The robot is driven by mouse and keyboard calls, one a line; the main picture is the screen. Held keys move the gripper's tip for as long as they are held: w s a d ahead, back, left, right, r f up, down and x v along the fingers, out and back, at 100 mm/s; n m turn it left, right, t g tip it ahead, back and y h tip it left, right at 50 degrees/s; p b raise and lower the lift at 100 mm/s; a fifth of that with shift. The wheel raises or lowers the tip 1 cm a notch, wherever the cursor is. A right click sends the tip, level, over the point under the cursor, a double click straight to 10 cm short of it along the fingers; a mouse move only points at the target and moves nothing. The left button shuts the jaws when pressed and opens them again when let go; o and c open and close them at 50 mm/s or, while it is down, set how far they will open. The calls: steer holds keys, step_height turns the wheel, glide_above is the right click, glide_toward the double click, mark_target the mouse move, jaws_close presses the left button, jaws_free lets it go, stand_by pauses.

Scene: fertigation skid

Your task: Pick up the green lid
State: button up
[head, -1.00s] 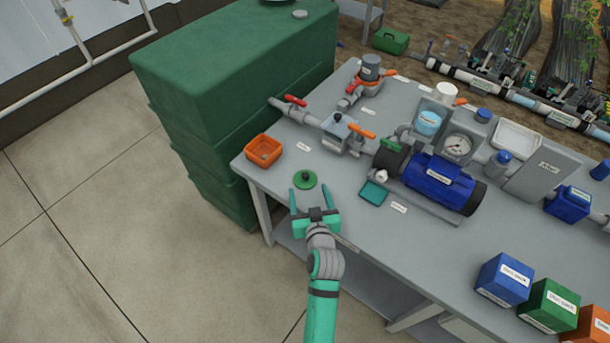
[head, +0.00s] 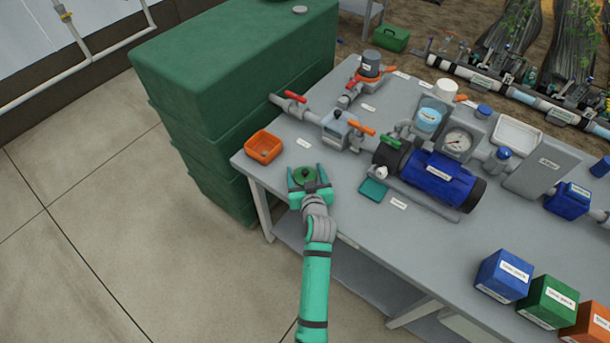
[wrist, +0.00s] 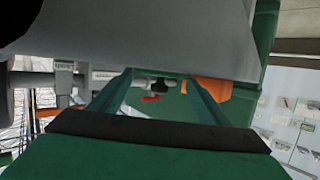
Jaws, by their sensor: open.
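An orange bin (head: 264,146) stands just left of and beyond the gripper. A teal tray (head: 373,190) and a blue pump (head: 440,181) are to the right. Pipes with red and orange handles lie behind. Large green blocks (head: 230,85) stand left of the table.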

steer(key=shift+f, duration=0.1)
steer(key=c, duration=1.5)
jaws_close()
steer(key=shift+f, duration=0.1)
